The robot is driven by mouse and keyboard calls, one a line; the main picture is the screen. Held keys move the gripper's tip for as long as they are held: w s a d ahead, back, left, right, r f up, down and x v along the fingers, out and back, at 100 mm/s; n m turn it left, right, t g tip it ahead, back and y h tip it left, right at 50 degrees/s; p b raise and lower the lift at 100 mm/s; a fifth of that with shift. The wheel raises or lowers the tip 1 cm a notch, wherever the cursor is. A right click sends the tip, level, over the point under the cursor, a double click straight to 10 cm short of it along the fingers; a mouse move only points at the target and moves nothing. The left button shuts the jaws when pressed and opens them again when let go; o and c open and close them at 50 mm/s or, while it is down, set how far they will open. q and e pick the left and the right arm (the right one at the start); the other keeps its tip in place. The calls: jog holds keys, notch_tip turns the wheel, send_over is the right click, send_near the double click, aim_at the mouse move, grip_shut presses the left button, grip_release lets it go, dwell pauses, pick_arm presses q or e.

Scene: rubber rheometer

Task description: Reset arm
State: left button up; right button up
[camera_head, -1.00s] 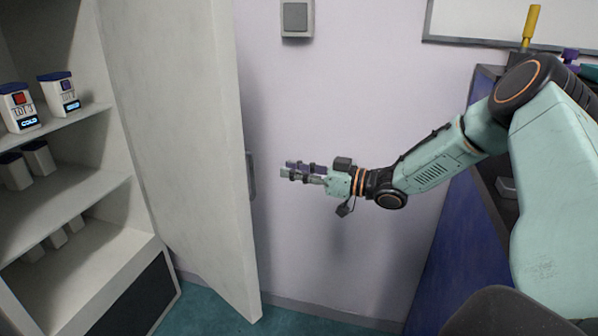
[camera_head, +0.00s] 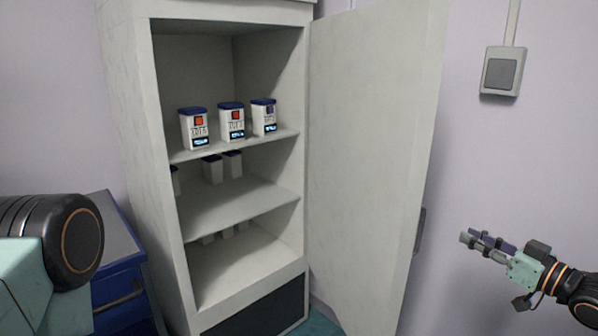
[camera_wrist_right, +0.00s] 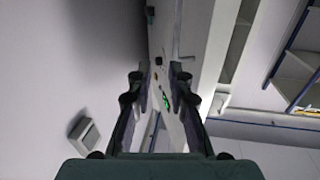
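My right gripper (camera_head: 468,236) is at the right of the head view, in front of the wall and to the right of the open cabinet door (camera_head: 370,150). Its fingers point left toward the door's outer edge. In the right wrist view the two fingers (camera_wrist_right: 159,72) stand apart with nothing between them, so it is open and empty. Part of my left arm shows at the lower left of the head view; its gripper is out of view.
A white cabinet (camera_head: 133,130) stands open, with several blue-lidded containers such as this one (camera_head: 194,130) on its upper shelf. Smaller containers are below. A blue drawer unit (camera_head: 120,285) stands left of it. A grey switch box (camera_head: 502,72) is on the wall.

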jog(key=s+a+f+m+g+h, duration=0.3)
jog(key=s+a+f+m, duration=0.15)
jog(key=a+f, duration=0.35)
jog(key=s+a+f+m+g+h, duration=0.2)
jog(key=s+a+f+m+g, duration=0.25)
jog(key=f, duration=0.65)
jog(key=s+a+f+n+g+h, duration=0.1)
jog(key=s+a+f+g, duration=0.1)
jog(key=s, duration=0.8)
jog(key=s+a+f+n+g+h, duration=0.1)
jog(key=s+f+g, duration=0.2)
jog(key=s, duration=0.7)
jog(key=s+a+f+n+g+h, duration=0.1)
jog(key=s+f, duration=0.4)
jog(key=s, duration=0.6)
jog(key=shift+a+f+g, duration=0.3)
jog(key=shift+a+g, duration=0.55)
jog(key=shift+g, duration=0.4)
